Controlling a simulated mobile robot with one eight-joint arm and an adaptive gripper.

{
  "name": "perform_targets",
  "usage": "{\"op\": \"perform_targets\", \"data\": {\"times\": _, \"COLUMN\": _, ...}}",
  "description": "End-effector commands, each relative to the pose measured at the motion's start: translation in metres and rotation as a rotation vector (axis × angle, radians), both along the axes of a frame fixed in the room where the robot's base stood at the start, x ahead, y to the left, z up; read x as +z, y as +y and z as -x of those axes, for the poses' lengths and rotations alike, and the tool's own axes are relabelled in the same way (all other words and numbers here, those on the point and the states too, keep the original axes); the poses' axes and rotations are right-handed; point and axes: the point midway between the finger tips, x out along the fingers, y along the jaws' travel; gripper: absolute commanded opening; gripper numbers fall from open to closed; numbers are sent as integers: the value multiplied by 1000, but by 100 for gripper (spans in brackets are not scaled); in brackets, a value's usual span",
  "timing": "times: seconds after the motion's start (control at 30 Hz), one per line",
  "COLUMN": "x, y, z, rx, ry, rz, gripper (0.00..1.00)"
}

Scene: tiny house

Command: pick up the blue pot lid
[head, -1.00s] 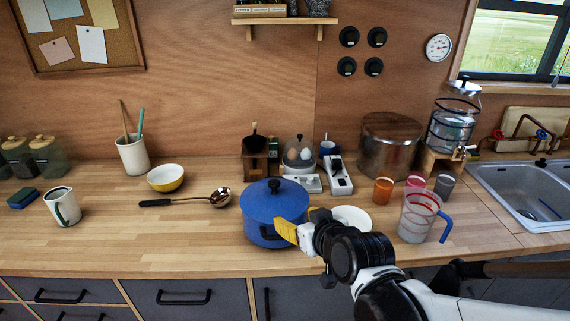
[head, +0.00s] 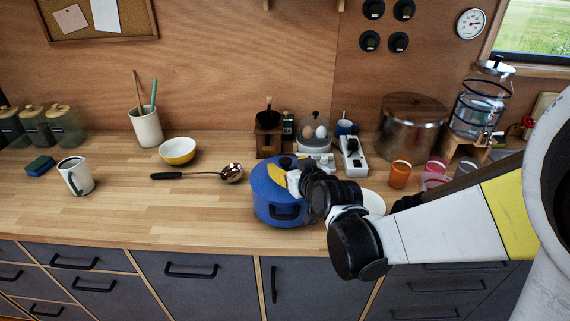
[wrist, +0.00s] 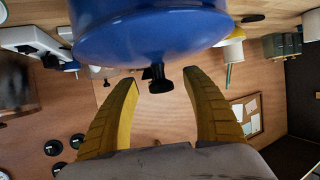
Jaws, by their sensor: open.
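The blue pot (head: 268,203) stands on the counter with the blue pot lid (head: 264,173) on it. The lid's black knob (head: 285,162) sticks up just behind my gripper's yellow finger. My gripper (head: 281,174) reaches in from the right over the lid, with its fingers partly hidden. In the wrist view, which is turned over, the blue lid (wrist: 150,35) fills the top and its black knob (wrist: 160,80) shows between the tips of my two open yellow fingers (wrist: 160,76).
A ladle (head: 195,175) and a yellow bowl (head: 177,151) lie to the left. A coffee grinder (head: 268,140), an egg cooker (head: 314,137) and a white socket strip (head: 353,156) stand behind the pot. A white plate (head: 373,203) is at its right, partly behind my arm. The counter's left front is clear.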

Motion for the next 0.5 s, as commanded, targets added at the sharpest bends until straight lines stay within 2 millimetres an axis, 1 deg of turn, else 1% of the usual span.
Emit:
{"op": "perform_targets", "data": {"times": 0.03, "x": -7, "y": 3, "z": -7, "rx": 1, "ry": 0, "rz": 0, "gripper": 57}}
{"op": "perform_targets", "data": {"times": 0.1, "x": -9, "y": 6, "z": -13, "rx": 1, "ry": 0, "rz": 0, "gripper": 57}}
{"op": "perform_targets", "data": {"times": 0.3, "x": -7, "y": 6, "z": -15, "rx": 1, "ry": 0, "rz": 0, "gripper": 57}}
{"op": "perform_targets", "data": {"times": 0.33, "x": -7, "y": 6, "z": -15, "rx": 1, "ry": 0, "rz": 0, "gripper": 56}}
{"op": "perform_targets", "data": {"times": 0.37, "x": -7, "y": 6, "z": -15, "rx": 1, "ry": 0, "rz": 0, "gripper": 46}}
{"op": "perform_targets", "data": {"times": 0.4, "x": -7, "y": 6, "z": -15, "rx": 1, "ry": 0, "rz": 0, "gripper": 34}}
{"op": "perform_targets", "data": {"times": 0.47, "x": -7, "y": 6, "z": -15, "rx": 1, "ry": 0, "rz": 0, "gripper": 16}}
{"op": "perform_targets", "data": {"times": 0.5, "x": -7, "y": 6, "z": -15, "rx": 1, "ry": 0, "rz": 0, "gripper": 4}}
